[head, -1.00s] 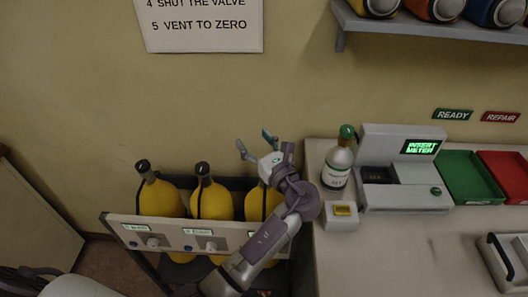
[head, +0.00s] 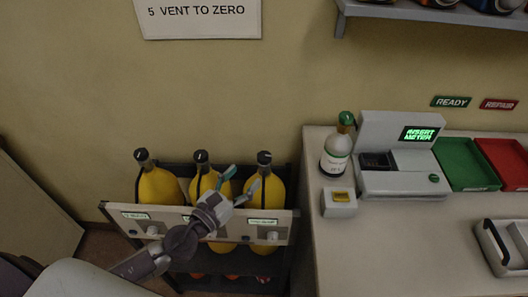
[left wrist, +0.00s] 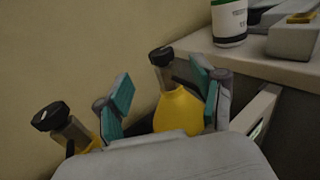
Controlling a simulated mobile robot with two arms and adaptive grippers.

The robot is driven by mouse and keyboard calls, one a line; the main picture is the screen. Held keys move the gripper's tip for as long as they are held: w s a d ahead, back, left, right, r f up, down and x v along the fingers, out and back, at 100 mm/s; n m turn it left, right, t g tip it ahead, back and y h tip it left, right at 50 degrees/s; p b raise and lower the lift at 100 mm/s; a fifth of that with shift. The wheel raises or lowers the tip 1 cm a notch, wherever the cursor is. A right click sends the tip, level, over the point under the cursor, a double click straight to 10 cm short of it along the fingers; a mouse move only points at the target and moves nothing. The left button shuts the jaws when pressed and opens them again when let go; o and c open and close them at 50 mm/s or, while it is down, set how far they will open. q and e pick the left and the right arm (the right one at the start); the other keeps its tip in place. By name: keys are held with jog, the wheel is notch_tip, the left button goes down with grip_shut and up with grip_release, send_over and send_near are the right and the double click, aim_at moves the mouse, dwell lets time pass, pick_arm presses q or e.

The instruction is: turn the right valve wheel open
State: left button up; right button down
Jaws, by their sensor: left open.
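The right yellow cylinder (head: 272,190) stands in the rack with its black valve wheel (head: 264,157) on top. The middle cylinder (head: 197,184) and left cylinder (head: 158,186) have similar black wheels. My left gripper (head: 241,180) is open and empty, in front of the rack between the middle and right cylinders. In the left wrist view, the right valve wheel (left wrist: 161,56) appears beyond and between the two teal-padded fingers, apart from them. The middle cylinder's wheel (left wrist: 50,116) is left of the fingers. My right gripper is not in view.
The rack's front panel (head: 200,237) carries knobs and small green labels. The counter (head: 400,240) to the right holds a bottle (head: 337,152), a small box (head: 339,204), a meter station (head: 395,184), a green tray (head: 462,143) and a red tray (head: 503,147).

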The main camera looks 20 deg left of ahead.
aim_at(265, 156)
pick_arm(q)
jog(key=p+x, duration=0.1)
jog(key=x, duration=0.9)
jog(key=shift+p, duration=0.35)
jog(key=shift+c, duration=0.2)
jog(key=c, duration=1.1)
jog(key=shift+s+r+n+y+p, duration=0.1)
jog(key=shift+r+n+y+p, duration=0.15)
jog(key=shift+n+y+p, duration=0.55)
jog(key=shift+f+t+y+p, duration=0.2)
jog(key=shift+t+y+p, duration=0.15)
jog(key=shift+y, duration=0.35)
jog(key=o, duration=1.1)
jog(key=shift+o, duration=0.2)
